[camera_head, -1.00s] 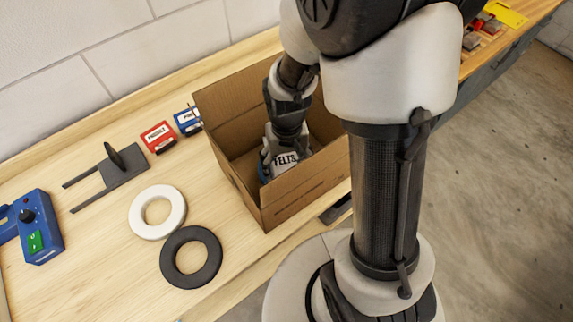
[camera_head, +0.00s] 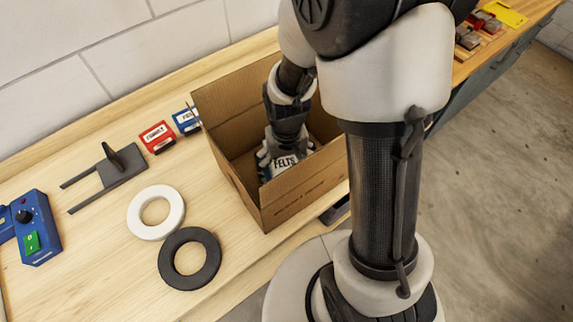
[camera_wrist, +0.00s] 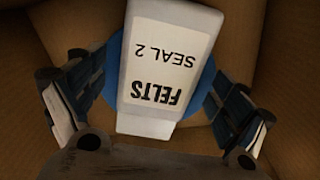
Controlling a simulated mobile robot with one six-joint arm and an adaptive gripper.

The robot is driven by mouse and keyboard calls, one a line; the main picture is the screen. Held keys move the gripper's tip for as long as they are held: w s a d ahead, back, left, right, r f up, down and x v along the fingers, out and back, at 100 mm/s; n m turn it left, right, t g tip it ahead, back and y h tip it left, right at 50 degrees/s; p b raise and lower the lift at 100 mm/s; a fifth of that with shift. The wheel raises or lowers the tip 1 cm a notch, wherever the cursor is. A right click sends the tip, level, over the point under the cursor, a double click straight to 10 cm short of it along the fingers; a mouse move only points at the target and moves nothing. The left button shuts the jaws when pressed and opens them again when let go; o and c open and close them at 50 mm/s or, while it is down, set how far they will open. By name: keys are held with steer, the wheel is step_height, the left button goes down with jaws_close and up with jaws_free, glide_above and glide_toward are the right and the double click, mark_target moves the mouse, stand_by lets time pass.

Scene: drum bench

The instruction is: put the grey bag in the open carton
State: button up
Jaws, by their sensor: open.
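The open carton (camera_head: 310,192) is a brown cardboard box on the bench, with its flaps up. The grey bag (camera_head: 284,164), a pale grey pack with a white label reading FELTS, is inside the carton. In the wrist view the bag (camera_wrist: 165,62) shows its label FELTS SEAL 2 upside down. My gripper (camera_head: 286,150) reaches down into the carton. In the wrist view my gripper (camera_wrist: 155,95) is open, one finger on each side of the bag, with visible gaps. A blue round thing (camera_wrist: 113,52) shows behind the bag; the carton's near wall hides the bag's lower part.
Left of the carton lie a white ring (camera_head: 140,222), a black ring (camera_head: 209,270), a dark forked tool (camera_head: 118,165) and a blue control box (camera_head: 36,235). Red (camera_head: 157,138) and blue (camera_head: 186,121) labelled pieces stand near its back left. Carton walls surround my gripper.

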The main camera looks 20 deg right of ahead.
steer(key=shift+r, duration=0.1)
step_height(320, 180, up, 12)
steer(key=p, duration=0.4)
steer(key=shift+r, duration=0.25)
stand_by(0.3)
steer(key=s+r+t, duration=0.2)
steer(key=s+r, duration=0.1)
steer(key=r, duration=0.4)
steer(key=s+r+t, duration=0.2)
steer(key=s+r, duration=0.1)
steer(key=r, duration=0.4)
steer(key=s+r+n, duration=0.1)
steer(key=s, duration=0.6)
steer(key=shift+t, duration=0.3)
